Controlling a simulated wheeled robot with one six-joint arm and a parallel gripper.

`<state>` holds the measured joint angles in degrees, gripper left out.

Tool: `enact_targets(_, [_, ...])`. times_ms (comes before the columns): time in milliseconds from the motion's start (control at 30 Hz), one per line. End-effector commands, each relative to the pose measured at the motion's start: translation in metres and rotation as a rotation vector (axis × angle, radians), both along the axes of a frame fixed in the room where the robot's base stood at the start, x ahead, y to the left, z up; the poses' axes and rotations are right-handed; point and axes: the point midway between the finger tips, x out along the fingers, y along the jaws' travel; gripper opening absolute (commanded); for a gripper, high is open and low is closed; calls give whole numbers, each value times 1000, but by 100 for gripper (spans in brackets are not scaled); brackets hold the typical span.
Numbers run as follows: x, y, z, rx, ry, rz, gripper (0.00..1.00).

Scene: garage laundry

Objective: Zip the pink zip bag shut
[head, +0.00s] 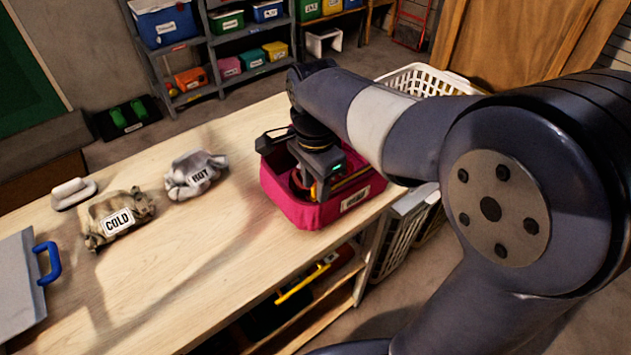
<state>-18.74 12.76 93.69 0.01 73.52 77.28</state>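The pink zip bag (292,205) stands on the wooden table near its right edge, with a white label on its front side. Its top is open, and yellow and dark things show inside. My gripper (312,190) points down at the bag's opening, within its outline. The fingertips are dark and partly lost among the bag's contents, so I cannot tell whether they are open or shut, or touch anything. The zip and its slider cannot be made out; my arm covers the bag's far right part.
A grey cloth bundle labelled HOT (195,175) and a tan one labelled COLD (116,216) lie to the left. A white basket (425,80) stands behind my arm. Shelves with bins (165,22) are at the back.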

Motion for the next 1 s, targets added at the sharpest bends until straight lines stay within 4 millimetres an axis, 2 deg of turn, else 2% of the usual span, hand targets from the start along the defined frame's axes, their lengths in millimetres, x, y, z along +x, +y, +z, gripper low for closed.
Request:
enact_targets(233, [0,0,0,0,0,0,32])
enact_targets(633, [0,0,0,0,0,0,0])
enact_targets(1000, [0,0,0,0,0,0,0])
